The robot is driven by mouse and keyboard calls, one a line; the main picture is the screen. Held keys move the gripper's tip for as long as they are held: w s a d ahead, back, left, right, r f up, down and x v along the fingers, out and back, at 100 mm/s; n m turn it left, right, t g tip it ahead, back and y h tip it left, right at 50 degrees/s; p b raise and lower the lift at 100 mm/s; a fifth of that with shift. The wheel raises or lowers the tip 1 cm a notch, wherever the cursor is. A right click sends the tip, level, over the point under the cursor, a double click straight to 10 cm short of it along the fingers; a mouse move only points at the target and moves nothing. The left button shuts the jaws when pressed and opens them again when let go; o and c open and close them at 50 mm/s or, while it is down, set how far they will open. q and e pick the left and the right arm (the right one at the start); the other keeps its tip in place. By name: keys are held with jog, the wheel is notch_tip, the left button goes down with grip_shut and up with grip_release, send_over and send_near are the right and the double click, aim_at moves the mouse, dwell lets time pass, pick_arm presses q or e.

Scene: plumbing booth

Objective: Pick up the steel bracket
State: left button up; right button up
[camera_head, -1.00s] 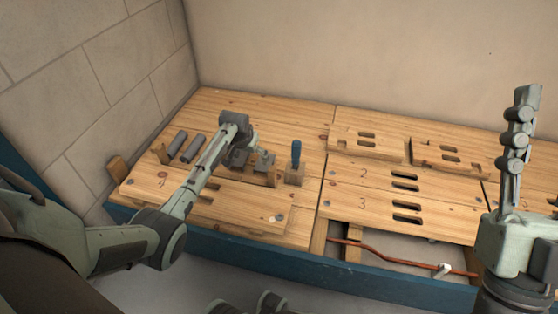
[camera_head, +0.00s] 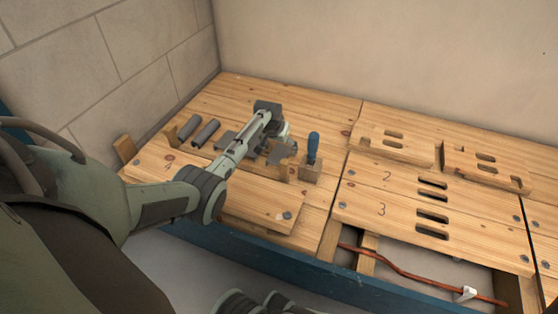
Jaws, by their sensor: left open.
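My left gripper (camera_head: 284,141) is open and points down over the bench, at the end of my left arm. Grey metal pieces lie under and beside it. One dark grey flat piece (camera_head: 226,140) shows left of my forearm. Another grey angled piece (camera_head: 281,154), which looks like the steel bracket, shows just below the gripper, by a low wooden rack. My wrist and forearm hide part of this area. I cannot tell whether the fingers touch the piece.
A blue-handled tool (camera_head: 313,148) stands in a wooden block right of the gripper. Two grey cylinders (camera_head: 206,132) lie at the left. Slotted boards (camera_head: 395,146) are on the right. An open bay with a copper pipe (camera_head: 420,275) is at the front right. Walls stand behind and left.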

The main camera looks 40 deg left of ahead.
pick_arm(q)
jog(key=shift+w+f, duration=0.2)
jog(key=shift+f, duration=0.15)
jog(key=shift+c, duration=0.2)
jog(key=c, duration=1.3)
